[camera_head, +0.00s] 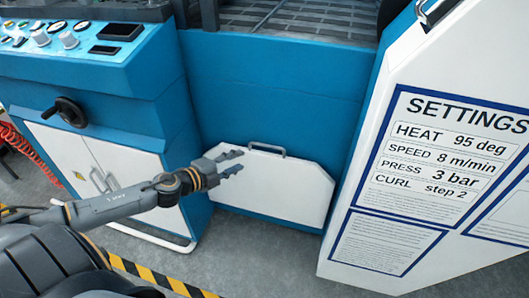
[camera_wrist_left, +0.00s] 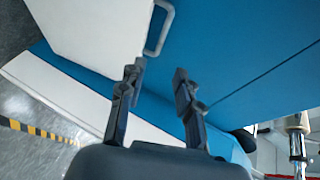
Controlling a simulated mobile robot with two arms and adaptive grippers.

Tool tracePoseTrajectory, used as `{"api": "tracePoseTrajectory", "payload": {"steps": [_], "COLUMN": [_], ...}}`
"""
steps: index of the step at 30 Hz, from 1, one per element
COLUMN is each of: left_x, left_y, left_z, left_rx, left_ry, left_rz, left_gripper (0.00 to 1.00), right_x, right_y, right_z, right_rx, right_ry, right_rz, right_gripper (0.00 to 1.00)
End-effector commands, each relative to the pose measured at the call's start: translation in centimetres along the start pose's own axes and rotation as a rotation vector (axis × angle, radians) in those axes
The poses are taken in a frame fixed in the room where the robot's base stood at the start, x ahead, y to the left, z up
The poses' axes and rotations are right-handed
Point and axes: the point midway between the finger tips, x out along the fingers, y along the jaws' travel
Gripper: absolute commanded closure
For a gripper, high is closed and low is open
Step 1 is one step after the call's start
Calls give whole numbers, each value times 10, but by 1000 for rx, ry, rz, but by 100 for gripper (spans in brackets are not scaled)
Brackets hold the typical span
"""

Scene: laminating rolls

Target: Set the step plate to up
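The step plate (camera_head: 285,188) is a white panel with cut upper corners, low on the blue machine front. It looks upright against that front. Its grey bar handle (camera_head: 266,149) is on its top edge. My left gripper (camera_head: 238,163) is open and empty, just left of the handle in the head view. In the left wrist view the plate (camera_wrist_left: 90,28) fills the upper left and its handle (camera_wrist_left: 161,28) lies ahead of the open fingers (camera_wrist_left: 158,76), apart from them. My right gripper is not in view.
A white panel with a settings sheet (camera_head: 445,150) stands at the right. Yellow-black tape (camera_head: 155,276) marks the grey floor, which is clear before the plate.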

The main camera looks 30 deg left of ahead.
Motion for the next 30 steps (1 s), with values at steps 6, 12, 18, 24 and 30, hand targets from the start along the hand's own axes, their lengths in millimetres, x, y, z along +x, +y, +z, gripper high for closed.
{"api": "tracePoseTrajectory", "payload": {"steps": [6, 12, 18, 24, 30], "left_x": [2, 20, 42, 66, 94], "left_y": [-2, -3, -4, -3, -3], "left_z": [0, 1, 1, 1, 2], "left_rx": [13, 12, 11, 10, 10], "left_ry": [-15, -15, -15, -15, -15], "left_rz": [-10, -11, -11, -11, -10], "left_gripper": [66, 66, 66, 66, 66], "right_x": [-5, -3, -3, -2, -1], "right_y": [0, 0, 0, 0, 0], "right_z": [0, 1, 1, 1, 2], "right_rx": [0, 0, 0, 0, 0], "right_ry": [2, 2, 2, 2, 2], "right_rz": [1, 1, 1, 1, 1], "right_gripper": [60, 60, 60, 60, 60]}}
